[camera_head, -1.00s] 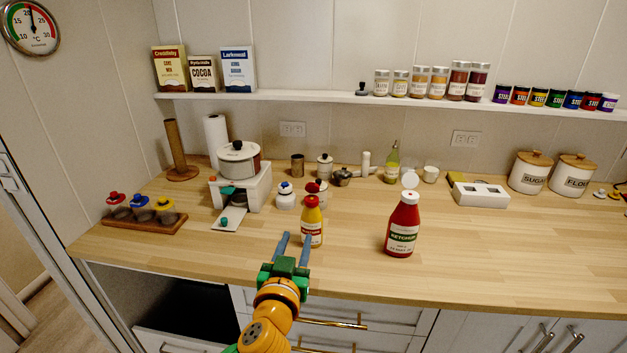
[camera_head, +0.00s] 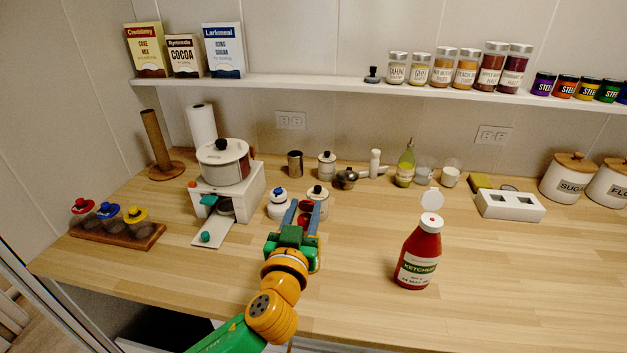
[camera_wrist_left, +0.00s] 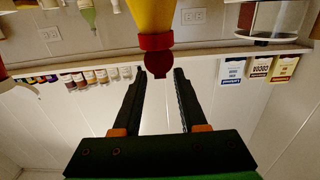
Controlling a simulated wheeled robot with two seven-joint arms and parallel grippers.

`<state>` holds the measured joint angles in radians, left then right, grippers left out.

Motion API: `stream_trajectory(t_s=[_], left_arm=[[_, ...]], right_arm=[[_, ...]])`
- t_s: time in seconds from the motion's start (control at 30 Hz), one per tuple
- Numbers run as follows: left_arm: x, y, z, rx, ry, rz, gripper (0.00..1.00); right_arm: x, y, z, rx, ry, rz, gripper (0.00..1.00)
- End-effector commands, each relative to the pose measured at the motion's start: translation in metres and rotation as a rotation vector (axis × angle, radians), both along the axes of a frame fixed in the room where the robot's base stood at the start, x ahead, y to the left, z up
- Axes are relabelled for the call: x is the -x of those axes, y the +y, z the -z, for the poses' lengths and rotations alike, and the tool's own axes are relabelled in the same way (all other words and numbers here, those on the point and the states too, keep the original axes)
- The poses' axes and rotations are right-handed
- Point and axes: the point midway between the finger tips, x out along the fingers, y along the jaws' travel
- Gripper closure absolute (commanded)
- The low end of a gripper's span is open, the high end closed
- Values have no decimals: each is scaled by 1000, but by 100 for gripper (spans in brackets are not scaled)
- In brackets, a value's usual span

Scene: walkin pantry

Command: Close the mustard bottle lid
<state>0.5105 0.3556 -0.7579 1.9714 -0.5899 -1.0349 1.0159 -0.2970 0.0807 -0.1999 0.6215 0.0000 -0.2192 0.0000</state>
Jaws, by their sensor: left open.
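The mustard bottle (camera_wrist_left: 151,14) is yellow with a red cap (camera_wrist_left: 155,41); it hangs from the top of the upside-down left wrist view. A rounded dark red piece, apparently the lid (camera_wrist_left: 155,71), sticks out past the cap. In the head view my left gripper (camera_head: 304,205) hides most of the bottle; only some red (camera_head: 306,221) shows between the fingers. My left gripper is open and empty. In the wrist view its fingers (camera_wrist_left: 158,72) point toward the cap, with the lid between their tips; I cannot tell whether they touch. My right gripper is not in view.
A white jar (camera_head: 318,203) and a small white bottle (camera_head: 278,205) stand close behind my gripper. A white pot stand (camera_head: 238,200) is at left. The front counter (camera_head: 350,290) is clear.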

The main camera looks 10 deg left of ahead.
Motion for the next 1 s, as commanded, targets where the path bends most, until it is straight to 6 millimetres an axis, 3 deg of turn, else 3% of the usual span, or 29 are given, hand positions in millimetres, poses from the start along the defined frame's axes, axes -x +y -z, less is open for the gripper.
stream_trajectory(t_s=[0.43,0.87,1.0], left_arm=[[-59,0,-1,-2,0,-1,58],[-69,0,1,0,1,0,58],[-69,0,1,-1,1,0,93]], right_arm=[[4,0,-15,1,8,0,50],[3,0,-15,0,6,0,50],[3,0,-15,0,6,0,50]])
